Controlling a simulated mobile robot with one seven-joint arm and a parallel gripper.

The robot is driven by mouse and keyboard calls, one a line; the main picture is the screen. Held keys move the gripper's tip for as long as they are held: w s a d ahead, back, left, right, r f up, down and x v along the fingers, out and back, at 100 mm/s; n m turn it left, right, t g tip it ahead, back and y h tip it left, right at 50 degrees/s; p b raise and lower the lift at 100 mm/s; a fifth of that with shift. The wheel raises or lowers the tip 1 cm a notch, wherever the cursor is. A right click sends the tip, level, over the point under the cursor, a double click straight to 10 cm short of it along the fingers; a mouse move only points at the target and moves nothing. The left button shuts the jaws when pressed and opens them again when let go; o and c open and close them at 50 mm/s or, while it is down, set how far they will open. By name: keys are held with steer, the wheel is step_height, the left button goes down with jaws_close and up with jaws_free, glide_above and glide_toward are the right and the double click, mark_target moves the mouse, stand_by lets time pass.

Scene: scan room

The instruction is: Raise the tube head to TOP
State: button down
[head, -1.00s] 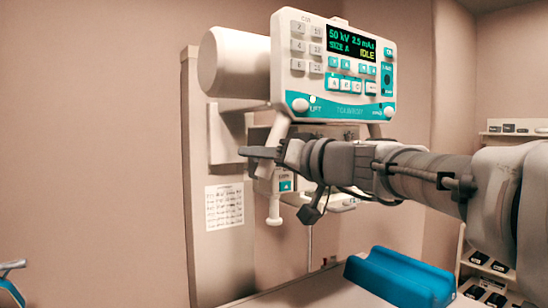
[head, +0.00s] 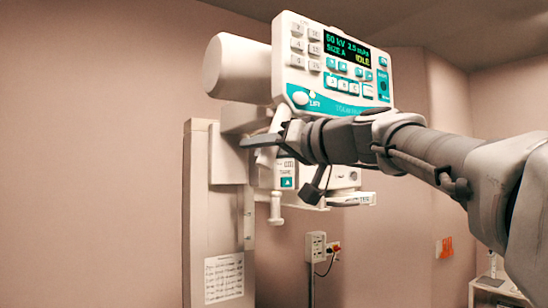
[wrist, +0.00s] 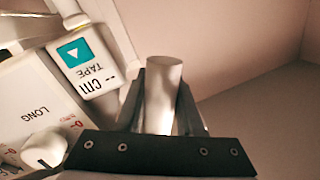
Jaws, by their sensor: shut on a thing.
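The tube head, a white cylinder (head: 236,68) with a teal-and-white control panel (head: 334,65), sits at the upper middle of the head view. My gripper (head: 266,140) is just below the panel's left corner. In the wrist view its fingers are shut on a pale cylindrical handle (wrist: 162,95). My arm hides part of the panel's lower edge.
A tape box (wrist: 85,58) with a teal arrow hangs close beside my gripper. A LONG-marked housing with a white knob (wrist: 43,150) is at lower left there. The left wall area is clear.

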stand_by(0.3)
steer(key=c, duration=0.8)
jaws_free()
steer(key=shift+c, duration=0.2)
steer(key=shift+s+d+f, duration=0.1)
steer(key=b+v, duration=0.4)
steer(key=v, duration=1.3)
steer(key=shift+d, duration=0.1)
